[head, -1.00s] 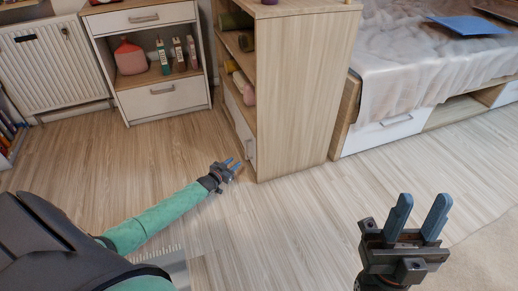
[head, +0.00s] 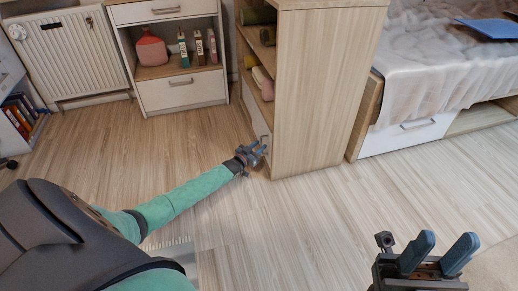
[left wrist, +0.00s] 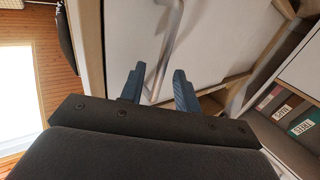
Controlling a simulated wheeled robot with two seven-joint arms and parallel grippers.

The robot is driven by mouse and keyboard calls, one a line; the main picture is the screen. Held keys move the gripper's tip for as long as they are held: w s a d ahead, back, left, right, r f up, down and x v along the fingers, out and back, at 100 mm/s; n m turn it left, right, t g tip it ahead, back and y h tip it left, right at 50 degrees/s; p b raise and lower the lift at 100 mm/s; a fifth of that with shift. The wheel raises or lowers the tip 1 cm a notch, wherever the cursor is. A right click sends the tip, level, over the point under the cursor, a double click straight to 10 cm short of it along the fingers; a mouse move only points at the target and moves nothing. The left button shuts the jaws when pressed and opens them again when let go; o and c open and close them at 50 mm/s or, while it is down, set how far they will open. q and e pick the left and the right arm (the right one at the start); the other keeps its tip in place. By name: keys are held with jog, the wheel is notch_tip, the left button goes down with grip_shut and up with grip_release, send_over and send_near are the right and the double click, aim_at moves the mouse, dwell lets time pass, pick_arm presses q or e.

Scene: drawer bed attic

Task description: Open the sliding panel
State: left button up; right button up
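A low white panel (head: 257,113) is set in the lower front of the wooden shelf cabinet (head: 325,90). In the left wrist view the white panel (left wrist: 220,35) fills the upper middle, with a grey bar handle (left wrist: 168,48) on it. My left gripper (head: 259,149) is at the panel's near end, close to the handle. In the left wrist view its two blue fingers (left wrist: 159,88) are apart, with the handle's lower part seen between them. Contact cannot be told. My right gripper (head: 441,250) is open and empty above the floor at the lower right.
A bed (head: 440,85) with a drawer (head: 408,133) stands at the right. The wooden floor between is clear.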

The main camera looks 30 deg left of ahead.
pick_arm(q)
jog(key=shift+w, duration=0.3)
jog(key=shift+c, duration=0.4)
grip_shut()
